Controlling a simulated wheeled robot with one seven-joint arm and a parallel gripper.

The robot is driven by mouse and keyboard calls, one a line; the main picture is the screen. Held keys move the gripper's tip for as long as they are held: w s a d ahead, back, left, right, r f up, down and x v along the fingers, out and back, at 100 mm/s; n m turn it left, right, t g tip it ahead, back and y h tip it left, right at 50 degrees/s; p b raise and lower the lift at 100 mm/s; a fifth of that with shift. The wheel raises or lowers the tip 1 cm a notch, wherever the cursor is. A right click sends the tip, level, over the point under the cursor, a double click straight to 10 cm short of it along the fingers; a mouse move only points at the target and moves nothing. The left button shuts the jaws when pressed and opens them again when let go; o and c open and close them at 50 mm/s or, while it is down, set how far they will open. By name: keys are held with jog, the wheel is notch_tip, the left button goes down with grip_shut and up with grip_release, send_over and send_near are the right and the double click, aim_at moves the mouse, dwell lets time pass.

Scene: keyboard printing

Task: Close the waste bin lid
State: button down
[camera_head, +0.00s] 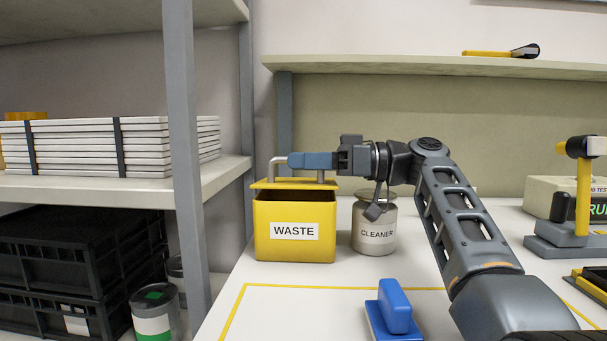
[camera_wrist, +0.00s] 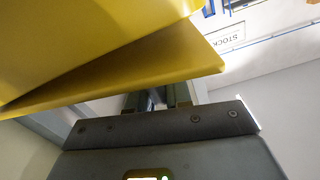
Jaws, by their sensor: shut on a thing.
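The yellow waste bin (camera_head: 295,246) stands on the white table at the left, with a WASTE label on its front. Its flat yellow lid (camera_head: 262,184) is level over the bin's top. A grey bar handle (camera_head: 275,165) rises from the lid. My gripper (camera_head: 297,160) reaches in from the right and is shut on this handle. In the wrist view, a yellow panel (camera_wrist: 120,75) fills the upper left, and my fingers (camera_wrist: 158,100) are partly hidden behind it.
A cleaner canister (camera_head: 376,238) stands just right of the bin, below my wrist. A blue block-shaped tool (camera_head: 395,310) lies in front inside a yellow outline. A shelf post (camera_head: 185,150) stands close to the left. The table between bin and blue tool is clear.

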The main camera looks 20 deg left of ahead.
jog(key=shift+s+d+f+b, duration=0.1)
jog(key=shift+s+f+b, duration=0.25)
jog(key=shift+f, duration=0.4)
jog(key=c, duration=1.1)
grip_release()
jog(key=shift+s, duration=0.1)
jog(key=shift+w+d+p, duration=0.15)
jog(key=shift+w+d, duration=0.1)
jog(key=shift+d, duration=1.05)
jog(key=shift+w+d+p, duration=0.1)
jog(key=shift+w+d, duration=0.2)
jog(key=shift+d, duration=0.95)
jog(key=shift+w+d+p, duration=0.15)
jog(key=shift+w+d, duration=0.1)
jog(key=shift+d, duration=1.05)
